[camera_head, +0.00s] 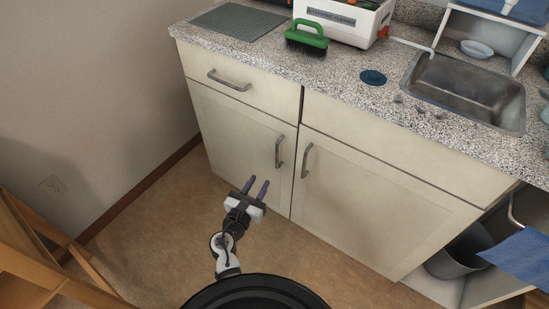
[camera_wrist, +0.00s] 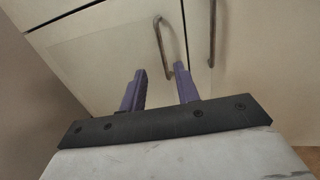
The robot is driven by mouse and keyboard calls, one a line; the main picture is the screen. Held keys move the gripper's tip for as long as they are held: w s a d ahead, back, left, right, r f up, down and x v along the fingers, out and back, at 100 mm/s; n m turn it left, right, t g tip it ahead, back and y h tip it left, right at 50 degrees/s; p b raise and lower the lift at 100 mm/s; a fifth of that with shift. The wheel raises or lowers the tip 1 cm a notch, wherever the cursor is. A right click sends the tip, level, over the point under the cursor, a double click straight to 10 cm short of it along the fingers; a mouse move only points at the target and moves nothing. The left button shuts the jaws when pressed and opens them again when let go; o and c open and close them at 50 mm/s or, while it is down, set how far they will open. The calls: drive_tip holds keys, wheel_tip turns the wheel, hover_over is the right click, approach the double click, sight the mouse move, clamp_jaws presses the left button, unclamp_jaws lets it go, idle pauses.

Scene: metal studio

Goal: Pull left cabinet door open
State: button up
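The left cabinet door (camera_head: 235,140) is cream coloured and shut, with a bent metal handle (camera_head: 279,151) near its right edge. In the wrist view the handle (camera_wrist: 164,48) stands just beyond my fingertips. My gripper (camera_head: 257,184) has two purple fingers set apart, with nothing between them. It is in front of the door, lower and a little left of the handle in the head view, and apart from it. In the wrist view my gripper (camera_wrist: 160,72) has its open gap facing the handle's lower end.
The right cabinet door (camera_head: 370,195) is shut, its handle (camera_head: 306,160) close beside the left one. A drawer (camera_head: 240,88) is above. A wooden frame (camera_head: 40,250) stands at left. A grey bin (camera_head: 462,255) is at right. Floor in front of the left door is clear.

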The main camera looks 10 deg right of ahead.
sight(277, 152)
drive_tip(key=p+x, duration=0.1)
drive_tip(key=x, duration=1.2)
drive_tip(key=shift+w+d, duration=0.25)
drive_tip(key=shift+w, duration=0.05)
clamp_jaws()
